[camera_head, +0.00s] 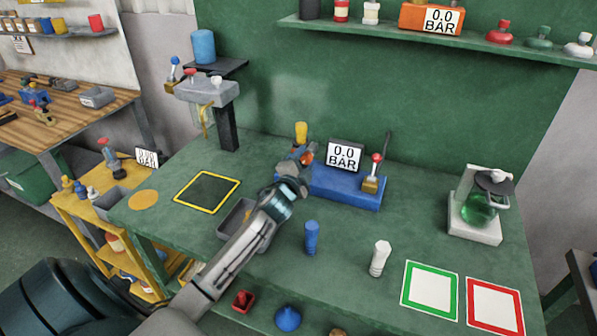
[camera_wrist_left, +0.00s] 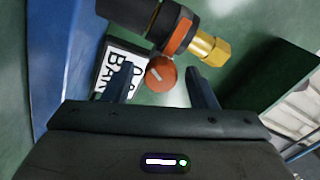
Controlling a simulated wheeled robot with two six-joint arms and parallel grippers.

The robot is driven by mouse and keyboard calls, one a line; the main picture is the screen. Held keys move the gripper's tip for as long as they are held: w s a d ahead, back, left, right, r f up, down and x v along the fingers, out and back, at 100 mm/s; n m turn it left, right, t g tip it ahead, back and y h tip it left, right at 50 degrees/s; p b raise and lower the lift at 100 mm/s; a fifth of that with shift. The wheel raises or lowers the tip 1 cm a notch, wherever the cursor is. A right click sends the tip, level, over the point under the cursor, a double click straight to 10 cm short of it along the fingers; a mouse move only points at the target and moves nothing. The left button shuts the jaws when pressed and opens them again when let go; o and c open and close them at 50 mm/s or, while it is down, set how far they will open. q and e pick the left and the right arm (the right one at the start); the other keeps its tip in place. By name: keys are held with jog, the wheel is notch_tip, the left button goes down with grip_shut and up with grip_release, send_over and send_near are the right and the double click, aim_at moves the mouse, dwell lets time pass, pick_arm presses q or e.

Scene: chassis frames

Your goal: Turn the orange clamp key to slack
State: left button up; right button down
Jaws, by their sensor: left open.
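The orange clamp key (camera_wrist_left: 161,74) is a round orange knob with a pale line across it. In the left wrist view it sits between the two fingers of my open left gripper (camera_wrist_left: 160,82), against an orange clamp band (camera_wrist_left: 180,32) around a dark pipe with a brass end (camera_wrist_left: 212,48). I cannot tell whether the fingers touch it. In the head view my left gripper (camera_head: 295,168) is at the left end of the blue pump base (camera_head: 345,188), and a bit of orange (camera_head: 307,158) shows beside it. My right gripper is not in view.
A gauge sign reading 0.0 BAR (camera_head: 343,154) and a red-topped lever (camera_head: 373,170) stand on the blue base. A yellow-topped part (camera_head: 301,132) is behind my gripper. A grey tray (camera_head: 236,217) lies under my arm. A blue bottle (camera_head: 312,238) and white bottle (camera_head: 379,258) stand in front.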

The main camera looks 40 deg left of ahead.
pick_arm(q)
jog(key=b+v, duration=0.2)
jog(key=v, duration=0.8)
jog(key=shift+b, duration=0.3)
jog(key=shift+a, duration=0.1)
